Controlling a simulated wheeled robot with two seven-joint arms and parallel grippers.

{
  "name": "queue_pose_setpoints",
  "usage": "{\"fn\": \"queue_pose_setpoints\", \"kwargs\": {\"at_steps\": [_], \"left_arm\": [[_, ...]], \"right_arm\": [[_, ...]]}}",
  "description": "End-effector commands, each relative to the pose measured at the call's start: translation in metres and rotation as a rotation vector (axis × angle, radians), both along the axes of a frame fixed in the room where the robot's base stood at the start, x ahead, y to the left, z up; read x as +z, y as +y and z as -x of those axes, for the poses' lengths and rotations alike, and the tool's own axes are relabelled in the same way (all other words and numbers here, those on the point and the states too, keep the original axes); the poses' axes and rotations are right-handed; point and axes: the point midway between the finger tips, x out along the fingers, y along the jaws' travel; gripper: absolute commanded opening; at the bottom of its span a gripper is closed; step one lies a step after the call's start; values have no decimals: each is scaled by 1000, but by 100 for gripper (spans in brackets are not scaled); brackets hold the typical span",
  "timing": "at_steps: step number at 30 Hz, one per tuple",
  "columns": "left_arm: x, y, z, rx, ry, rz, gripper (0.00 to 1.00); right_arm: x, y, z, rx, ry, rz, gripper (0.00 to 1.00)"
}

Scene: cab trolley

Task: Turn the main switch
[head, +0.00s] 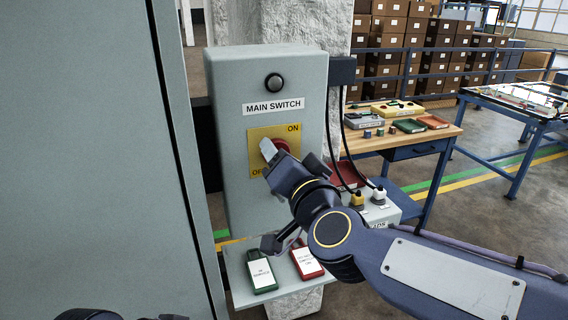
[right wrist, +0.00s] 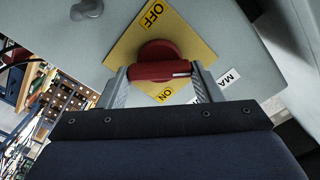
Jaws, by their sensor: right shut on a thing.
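The main switch is a red rotary knob (head: 283,146) on a yellow plate (head: 259,134) marked ON at upper right and OFF at lower left, on a grey box. In the right wrist view the knob's bar (right wrist: 158,71) lies between both fingers, and its white mark points toward the MAIN label side, between the OFF and ON labels. My right gripper (head: 270,153) is shut on this bar; in the head view its finger hides part of the knob and of the OFF word. My left gripper's jaws are not visible.
A round dark button or lamp (head: 274,83) sits above the MAIN SWITCH label (head: 273,106). A shelf below holds a green tag (head: 262,277) and a red tag (head: 306,261). A tall grey cabinet (head: 90,150) stands close at left. A wooden workbench (head: 440,133) stands behind at right.

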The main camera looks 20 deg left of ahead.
Motion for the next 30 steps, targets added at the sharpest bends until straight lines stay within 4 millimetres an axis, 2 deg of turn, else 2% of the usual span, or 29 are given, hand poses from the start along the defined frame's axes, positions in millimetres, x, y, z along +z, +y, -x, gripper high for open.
{"fn": "queue_pose_setpoints", "kwargs": {"at_steps": [18,30], "left_arm": [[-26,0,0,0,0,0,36],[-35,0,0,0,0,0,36]], "right_arm": [[-5,-1,-1,0,319,-470,36],[-5,-1,-1,0,442,-652,36]]}}
